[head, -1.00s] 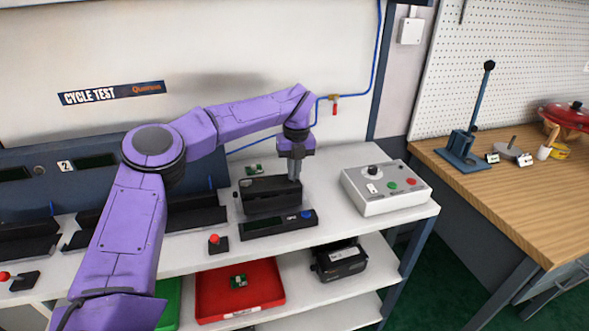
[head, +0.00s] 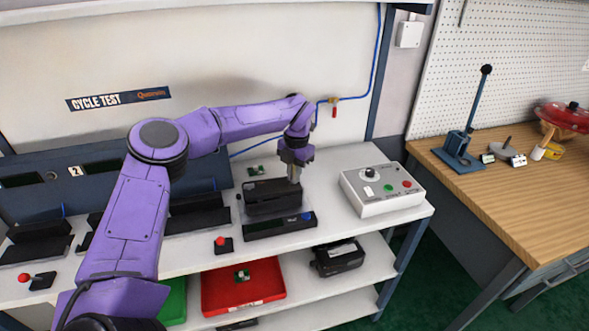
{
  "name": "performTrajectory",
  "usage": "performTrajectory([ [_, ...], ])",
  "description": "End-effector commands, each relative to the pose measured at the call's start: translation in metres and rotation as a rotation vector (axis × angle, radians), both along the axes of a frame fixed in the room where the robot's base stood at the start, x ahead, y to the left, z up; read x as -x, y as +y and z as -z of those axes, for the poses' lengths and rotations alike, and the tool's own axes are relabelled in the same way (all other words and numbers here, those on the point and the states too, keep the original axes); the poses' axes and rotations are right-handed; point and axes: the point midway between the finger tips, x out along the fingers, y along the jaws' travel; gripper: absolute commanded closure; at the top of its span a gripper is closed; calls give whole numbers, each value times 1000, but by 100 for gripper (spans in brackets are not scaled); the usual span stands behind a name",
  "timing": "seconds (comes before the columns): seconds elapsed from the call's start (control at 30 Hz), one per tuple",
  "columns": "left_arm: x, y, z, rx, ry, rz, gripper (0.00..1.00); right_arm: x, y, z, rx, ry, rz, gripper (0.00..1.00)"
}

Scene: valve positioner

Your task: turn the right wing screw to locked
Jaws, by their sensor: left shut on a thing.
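The valve positioner, a black box (head: 272,200), stands on the white bench behind a dark display bar with a blue button. My left gripper (head: 294,179) points down onto the right end of the box's top. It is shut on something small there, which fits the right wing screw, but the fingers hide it. I cannot tell the screw's angle. A small knob shows at the box's left side (head: 239,197). My right gripper is not in view.
A grey control box (head: 382,190) with a knob and coloured buttons stands to the right. A red-knobbed lever (head: 222,244) is at the front left. A small green board (head: 256,171) lies behind the box. A red tray (head: 243,287) sits on the shelf below.

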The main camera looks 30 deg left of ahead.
Motion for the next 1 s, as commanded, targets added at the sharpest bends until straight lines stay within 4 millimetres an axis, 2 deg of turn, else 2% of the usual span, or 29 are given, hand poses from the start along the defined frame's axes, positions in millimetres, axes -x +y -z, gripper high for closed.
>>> performTrajectory([
  [0.1,1,0,-1,4,9,111,100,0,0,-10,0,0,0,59],
  [0.5,1,-1,1,21,22,442,100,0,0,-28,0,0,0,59],
  [1.0,2,-2,4,31,32,622,100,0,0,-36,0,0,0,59],
])
